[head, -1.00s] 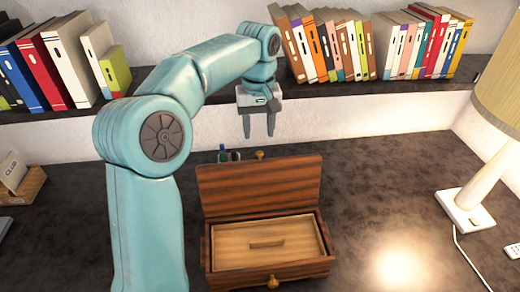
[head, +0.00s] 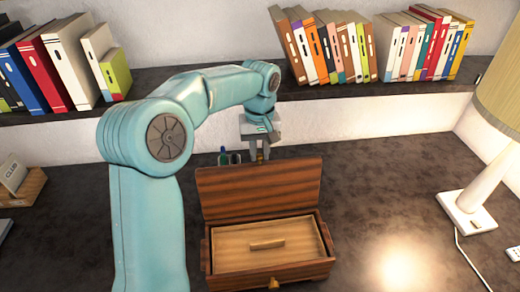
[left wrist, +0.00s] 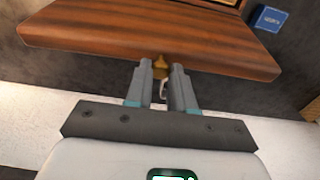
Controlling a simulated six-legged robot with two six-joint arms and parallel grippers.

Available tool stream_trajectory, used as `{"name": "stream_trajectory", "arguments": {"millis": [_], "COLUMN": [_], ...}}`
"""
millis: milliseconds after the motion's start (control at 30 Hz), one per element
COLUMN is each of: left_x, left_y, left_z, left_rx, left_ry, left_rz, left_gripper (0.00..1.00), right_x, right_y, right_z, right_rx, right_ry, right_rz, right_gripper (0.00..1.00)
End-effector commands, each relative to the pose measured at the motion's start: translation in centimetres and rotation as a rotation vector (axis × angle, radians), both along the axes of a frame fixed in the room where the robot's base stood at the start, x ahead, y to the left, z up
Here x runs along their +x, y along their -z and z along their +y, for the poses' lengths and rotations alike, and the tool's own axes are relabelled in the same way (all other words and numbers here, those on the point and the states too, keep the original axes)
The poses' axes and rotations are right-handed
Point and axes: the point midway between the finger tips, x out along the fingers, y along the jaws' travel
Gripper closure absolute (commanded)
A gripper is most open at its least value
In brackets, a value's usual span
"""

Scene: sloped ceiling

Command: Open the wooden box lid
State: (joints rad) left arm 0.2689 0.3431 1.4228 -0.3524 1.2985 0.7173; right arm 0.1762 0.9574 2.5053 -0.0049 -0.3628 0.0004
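The wooden box (head: 315,270) stands on the dark desk with its hinged lid (head: 258,188) raised, standing nearly upright at the back. A brass knob on the lid's top edge shows in the left wrist view (left wrist: 160,66). My left gripper (head: 260,156) is behind the lid's top edge, fingers pointing down. In the left wrist view its fingers (left wrist: 160,76) stand on either side of the knob, with little or no gap, and appear closed on it. The fingertips are partly hidden in the head view. My right gripper is not in view.
Inside the box is a lighter panel (head: 235,243) with a small handle. Pens (head: 225,157) stand behind the lid. A lamp (head: 468,208) is at right, a card holder (head: 20,185) at left. Books (head: 330,48) line the shelf behind.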

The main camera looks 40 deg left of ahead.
Motion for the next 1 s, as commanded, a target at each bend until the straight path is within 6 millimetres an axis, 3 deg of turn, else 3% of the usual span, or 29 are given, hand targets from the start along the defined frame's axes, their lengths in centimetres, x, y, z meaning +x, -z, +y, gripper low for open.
{"name": "stream_trajectory", "arguments": {"millis": [100,367,500,800,833,867,900,1000], "left_x": [0.0,-1.9,-2.8,-3.0,-3.0,-3.0,-3.0,-3.0], "left_y": [0.1,-0.1,-0.8,-0.9,-0.8,-0.8,-0.9,-0.9], "left_z": [-0.3,-2.7,-4.0,-4.1,-4.1,-4.1,-4.0,-4.0], "left_rx": [0.005,0.091,0.089,0.087,0.087,0.087,0.087,0.088], "left_ry": [0.000,0.004,0.002,-0.001,-0.001,0.000,0.000,-0.001], "left_rz": [-0.010,-0.080,-0.076,-0.070,-0.070,-0.070,-0.070,-0.072], "left_gripper": [1.00,1.00,1.00,1.00,0.68,0.58,0.52,0.52], "right_x": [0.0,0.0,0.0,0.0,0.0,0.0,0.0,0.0], "right_y": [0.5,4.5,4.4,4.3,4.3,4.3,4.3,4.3], "right_z": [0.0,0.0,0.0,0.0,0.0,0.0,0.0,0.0], "right_rx": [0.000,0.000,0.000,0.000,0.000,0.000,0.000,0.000], "right_ry": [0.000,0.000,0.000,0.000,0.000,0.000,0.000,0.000], "right_rz": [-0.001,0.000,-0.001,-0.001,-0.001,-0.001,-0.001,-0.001], "right_gripper": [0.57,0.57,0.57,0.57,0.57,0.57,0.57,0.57]}}
